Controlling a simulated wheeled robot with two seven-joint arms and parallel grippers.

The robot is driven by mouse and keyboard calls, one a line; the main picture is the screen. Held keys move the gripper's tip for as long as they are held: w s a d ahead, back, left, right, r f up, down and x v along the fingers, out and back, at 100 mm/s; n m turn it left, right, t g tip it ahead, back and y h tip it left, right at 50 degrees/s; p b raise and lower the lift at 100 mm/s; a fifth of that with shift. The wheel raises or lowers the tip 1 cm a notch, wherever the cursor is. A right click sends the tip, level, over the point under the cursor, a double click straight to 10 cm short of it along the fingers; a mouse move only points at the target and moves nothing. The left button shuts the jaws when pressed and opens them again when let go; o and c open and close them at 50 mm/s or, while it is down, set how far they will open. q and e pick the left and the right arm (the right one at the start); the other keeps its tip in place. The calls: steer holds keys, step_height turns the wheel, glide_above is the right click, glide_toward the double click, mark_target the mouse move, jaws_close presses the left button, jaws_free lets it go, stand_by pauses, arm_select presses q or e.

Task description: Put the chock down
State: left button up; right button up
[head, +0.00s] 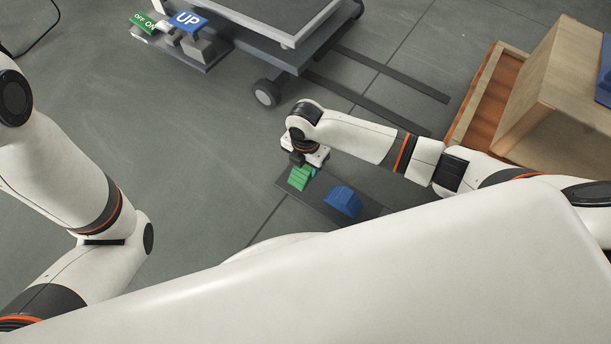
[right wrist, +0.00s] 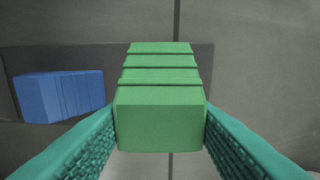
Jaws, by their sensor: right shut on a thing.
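A green ridged chock (head: 300,177) is held between the fingers of my right gripper (head: 309,168). In the right wrist view the green chock (right wrist: 160,95) fills the middle, with a teal finger pressed on each side. A blue chock (head: 343,201) lies on a dark flat mat (head: 317,205) on the floor. The blue chock (right wrist: 58,95) shows left of the green one in the right wrist view. The green chock is over or at the mat's left end; I cannot tell whether it touches it. My left arm shows at the left, but its gripper is out of view.
A wooden crate (head: 550,85) stands on an orange-brown pallet (head: 478,95) at the right.

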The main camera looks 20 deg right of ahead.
mark_target(305, 171)
step_height(305, 171, down, 4)
steer(key=b, duration=0.3)
steer(key=shift+f, duration=0.15)
steer(key=o, duration=1.2)
